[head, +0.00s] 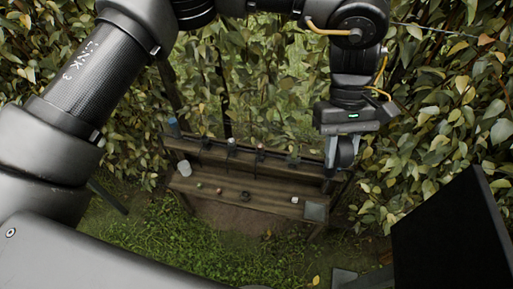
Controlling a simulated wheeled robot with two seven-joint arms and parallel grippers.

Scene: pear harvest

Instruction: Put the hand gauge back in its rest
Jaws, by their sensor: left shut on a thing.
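My left gripper (341,165) points down at the right end of the wooden bench (240,192). Its fingers are shut on a dark, rounded thing (347,152), likely the hand gauge, mostly hidden by the fingers. I cannot tell from this view how high it is above the bench. Several small dark holders (260,153) stand along the bench's raised back shelf; I cannot tell which is the gauge's rest. My right gripper is not in view.
Leafy branches (440,120) crowd both sides; a dark panel (455,235) fills the lower right.

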